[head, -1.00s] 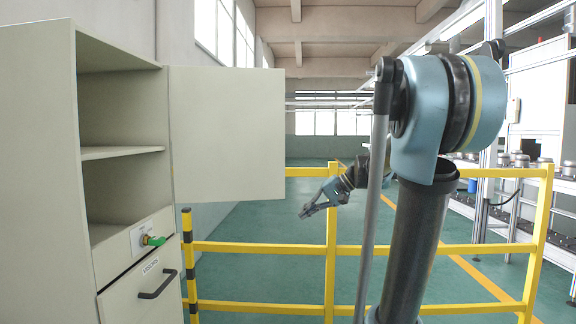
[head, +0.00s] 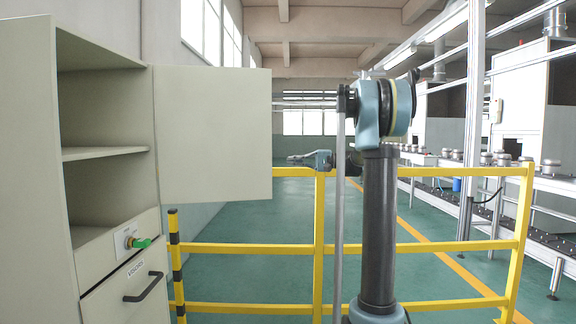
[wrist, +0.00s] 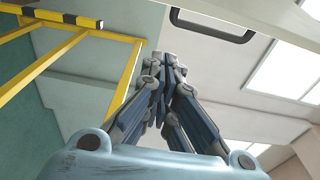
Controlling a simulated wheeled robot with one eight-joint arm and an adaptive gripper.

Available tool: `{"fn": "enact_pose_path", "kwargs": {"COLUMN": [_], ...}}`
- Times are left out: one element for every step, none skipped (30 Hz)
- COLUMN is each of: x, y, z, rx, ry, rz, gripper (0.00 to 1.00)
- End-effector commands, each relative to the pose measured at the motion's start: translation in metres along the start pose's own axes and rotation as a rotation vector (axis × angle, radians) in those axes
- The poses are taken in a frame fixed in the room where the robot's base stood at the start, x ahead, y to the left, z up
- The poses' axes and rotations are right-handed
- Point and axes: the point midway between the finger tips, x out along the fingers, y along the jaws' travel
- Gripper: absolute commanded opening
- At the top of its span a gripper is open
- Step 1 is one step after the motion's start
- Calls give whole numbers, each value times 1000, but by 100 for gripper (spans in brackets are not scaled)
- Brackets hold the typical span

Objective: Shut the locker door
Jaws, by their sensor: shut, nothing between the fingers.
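The pale locker (head: 36,170) stands at the left in the head view, with open shelves facing right. Its upper door (head: 213,135) stands swung open, a flat pale panel reaching out to the right from the far side of the opening. My gripper (head: 291,160) is just right of the door's free edge and appears farther back, pointing left. Whether it touches the door cannot be told, but a gap shows in the picture. In the wrist view the fingertips (wrist: 170,58) are together with nothing between them. A black bar handle (wrist: 248,36) on a pale surface shows beyond them.
Below the shelves are a green knob (head: 140,243) and a lower panel with a black handle (head: 145,287). A yellow railing (head: 400,248) crosses behind the door and arm. A conveyor line (head: 480,168) is at the right. Green floor beyond the railing is open.

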Motion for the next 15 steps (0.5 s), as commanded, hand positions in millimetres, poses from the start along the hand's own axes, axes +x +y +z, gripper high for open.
{"fn": "enact_pose_path", "kwargs": {"x": [8, 13, 20, 25, 30, 38, 43, 48, 56, 61, 66, 73, 79, 84, 90], "y": [0, 0, 0, 0, 0, 0, 0, 0, 0, 0, 0, 0, 0, 0, 0], "z": [1, 1, 1, 1, 1, 1, 1, 1, 1, 1, 2, 2, 1, 2, 2], "rx": [0, 0, 0, 0, 0, 0, 0, 0, 0, 0, 0, 0, 0, 0, 0], "ry": [-3, -4, -4, -4, -4, -4, -4, -4, -4, -4, -4, -4, -4, -4, -4], "rz": [0, 1, 1, 1, 1, 1, 1, 1, 1, 2, 2, 2, 2, 2, 2], "gripper": [0, 0, 0, 0, 0, 0, 0, 0, 0, 0, 0, 0, 0, 0, 0]}}
